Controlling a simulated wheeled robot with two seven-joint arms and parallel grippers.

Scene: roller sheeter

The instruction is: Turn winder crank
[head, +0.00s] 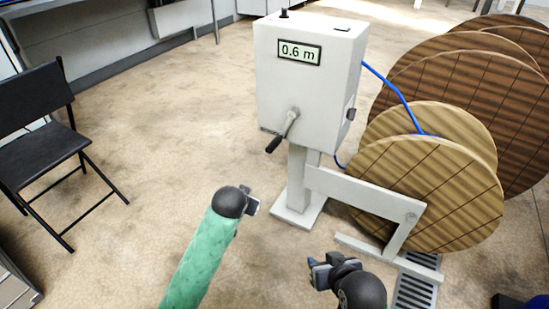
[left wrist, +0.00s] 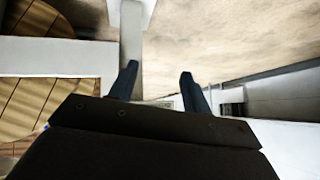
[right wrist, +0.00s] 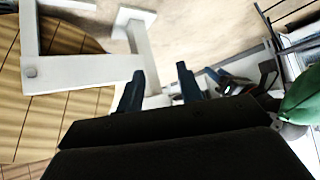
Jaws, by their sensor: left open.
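The winder is a white box (head: 305,85) on a post, and its display (head: 299,53) reads 0.6 m. The crank (head: 290,123) is a grey metal arm on the box's front face, with a black handle (head: 273,145) pointing down and to the left. My left gripper (head: 253,205) is below the crank in the head view, apart from it, and its fingers are spread and empty in the left wrist view (left wrist: 158,85). My right gripper (head: 318,273) is lower, in front of the stand, and its fingers are apart with nothing between them in the right wrist view (right wrist: 160,85).
A wooden spool (head: 435,195) sits on the white stand (head: 365,190) at the right, with a blue cable (head: 395,88) running to the box. Larger brown spools (head: 480,85) stand behind. A black folding chair (head: 40,145) is at the left. The floor between is clear.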

